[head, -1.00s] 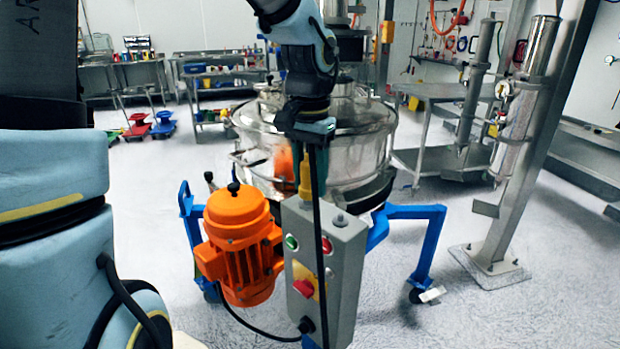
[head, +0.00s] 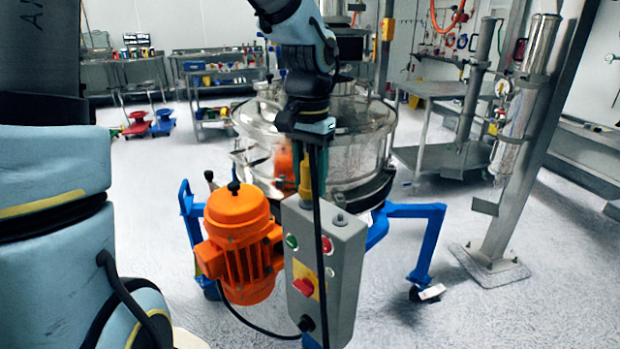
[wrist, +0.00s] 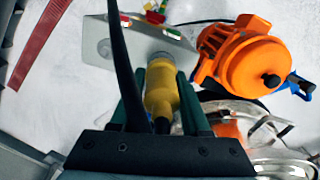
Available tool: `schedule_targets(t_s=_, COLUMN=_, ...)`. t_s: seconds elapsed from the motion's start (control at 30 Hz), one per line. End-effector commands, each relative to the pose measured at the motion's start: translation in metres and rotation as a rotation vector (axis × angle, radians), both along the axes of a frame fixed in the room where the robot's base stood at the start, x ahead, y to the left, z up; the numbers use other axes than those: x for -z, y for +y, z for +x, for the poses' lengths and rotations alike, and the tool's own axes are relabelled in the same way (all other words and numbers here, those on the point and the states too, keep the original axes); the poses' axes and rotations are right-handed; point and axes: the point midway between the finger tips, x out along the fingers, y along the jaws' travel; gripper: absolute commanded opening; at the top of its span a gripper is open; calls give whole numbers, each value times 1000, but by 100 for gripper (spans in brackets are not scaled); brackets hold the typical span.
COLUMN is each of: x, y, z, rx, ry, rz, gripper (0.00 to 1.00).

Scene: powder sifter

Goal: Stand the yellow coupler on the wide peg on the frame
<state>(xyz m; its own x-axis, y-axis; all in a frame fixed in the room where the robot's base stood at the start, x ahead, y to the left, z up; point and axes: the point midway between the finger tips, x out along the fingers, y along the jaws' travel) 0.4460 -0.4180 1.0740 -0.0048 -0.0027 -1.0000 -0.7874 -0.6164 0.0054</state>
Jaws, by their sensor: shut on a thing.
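My gripper (wrist: 160,98) is shut on the yellow coupler (wrist: 161,85), which sits between the two dark green fingers in the wrist view. In the head view the yellow coupler (head: 306,178) hangs below my gripper (head: 313,165), pointing down at the left part of the grey control box (head: 347,270). I cannot tell whether it touches the box. A short grey round peg (head: 340,219) stands on the box's top, to the right of the coupler. Whether this is the wide peg I cannot tell. The spot right under the coupler is hidden.
An orange motor (head: 238,245) stands left of the box. The steel sifter drum (head: 355,150) is behind, on a blue frame (head: 428,250). A dark cable (head: 318,225) hangs in front of the box. A steel post (head: 525,140) stands at right. The floor between is clear.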

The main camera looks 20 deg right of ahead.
Motion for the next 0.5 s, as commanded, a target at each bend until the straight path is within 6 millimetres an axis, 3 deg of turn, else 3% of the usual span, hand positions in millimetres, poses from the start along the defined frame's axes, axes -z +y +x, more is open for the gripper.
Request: schedule_targets(t_s=0.5, x=3, y=0, z=0, rx=0, ry=0, rz=0, gripper=0)
